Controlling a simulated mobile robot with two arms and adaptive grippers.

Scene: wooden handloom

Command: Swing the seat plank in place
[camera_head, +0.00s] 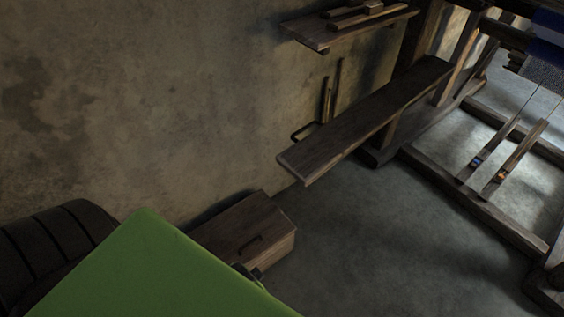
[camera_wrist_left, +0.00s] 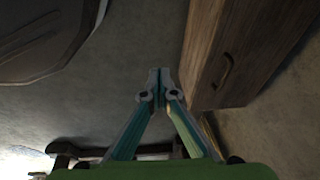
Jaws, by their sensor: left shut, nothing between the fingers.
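The seat plank (camera_head: 365,118) is a long dark wooden board in the head view. It slants from the near left end up to the loom frame at the upper right, with its near end sticking out over the floor. In the left wrist view my left gripper (camera_wrist_left: 158,82) is shut, its fingertips together with nothing between them. It is beside a wooden box, apart from the plank. In the head view my green arm link hides most of this gripper. The plank is not clearly seen in the wrist view. My right gripper is not in view.
A wooden box (camera_head: 242,232) with a dark handle stands by the wall; it also shows in the wrist view (camera_wrist_left: 232,45). A wall shelf (camera_head: 340,35) holds wooden pieces. Loom treadles (camera_head: 513,155) lie at the right. Floor (camera_head: 385,245) below the plank is clear.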

